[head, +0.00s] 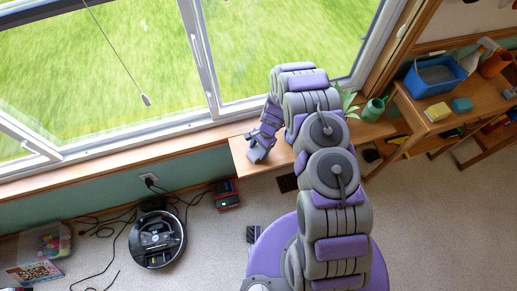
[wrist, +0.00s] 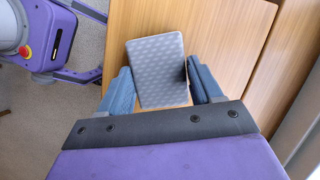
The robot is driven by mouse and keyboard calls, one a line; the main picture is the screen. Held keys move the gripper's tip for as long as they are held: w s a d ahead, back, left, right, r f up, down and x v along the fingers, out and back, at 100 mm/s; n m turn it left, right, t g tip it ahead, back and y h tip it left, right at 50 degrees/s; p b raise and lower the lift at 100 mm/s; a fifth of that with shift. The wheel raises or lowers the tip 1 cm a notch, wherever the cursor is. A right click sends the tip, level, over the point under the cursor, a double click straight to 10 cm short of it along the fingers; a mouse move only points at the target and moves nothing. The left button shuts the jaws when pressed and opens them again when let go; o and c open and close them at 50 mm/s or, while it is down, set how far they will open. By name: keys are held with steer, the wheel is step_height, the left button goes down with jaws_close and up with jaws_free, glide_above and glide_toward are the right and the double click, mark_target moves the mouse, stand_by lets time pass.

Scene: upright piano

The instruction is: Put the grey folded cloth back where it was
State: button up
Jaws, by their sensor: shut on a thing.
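The grey folded cloth (wrist: 158,72), a small rectangle with a pale dotted pattern, is between the two blue fingers of my gripper (wrist: 160,92) in the wrist view. My gripper is shut on it. The cloth is over a wooden surface (wrist: 225,30); I cannot tell whether it touches the wood. In the head view my gripper (head: 260,146) is over the left end of the low wooden bench (head: 245,167) under the window. The cloth cannot be made out clearly there.
A green watering can (head: 373,110) and a plant stand right of my arm. A shelf at the right holds a blue bin (head: 436,75), a yellow block (head: 437,112) and a teal block (head: 462,104). A robot vacuum (head: 157,240) and cables lie on the floor at left.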

steer(key=o, duration=1.4)
steer(key=shift+a+f, duration=0.1)
steer(key=shift+a, duration=0.4)
steer(key=shift+d, duration=0.2)
steer(key=d+r+n+p, duration=0.1)
steer(key=d+r, duration=0.2)
steer(key=r, duration=1)
steer(key=d+r+n+p, duration=0.1)
steer(key=d+r+p, duration=0.1)
steer(key=r, duration=1.1)
steer(key=s+d+r+n+h, duration=0.1)
steer(key=s+r+n, duration=0.1)
steer(key=s+r, duration=0.35)
steer(key=s+d+r+n, duration=0.1)
steer(key=s+d+r, duration=0.1)
steer(key=r, duration=0.6)
steer(key=s+d+r+n, duration=0.1)
steer(key=s+r, duration=0.3)
steer(key=s, duration=0.4)
steer(key=s+d+r+n+h, duration=0.1)
steer(key=s+r, duration=0.3)
steer(key=s, duration=0.4)
steer(key=s+d+r+n+h, duration=0.1)
steer(key=s+d+r+n, duration=0.2)
steer(key=s, duration=0.6)
steer(key=shift+d+r+t, duration=0.35)
steer(key=shift+r+t, duration=0.05)
steer(key=shift+r, duration=0.2)
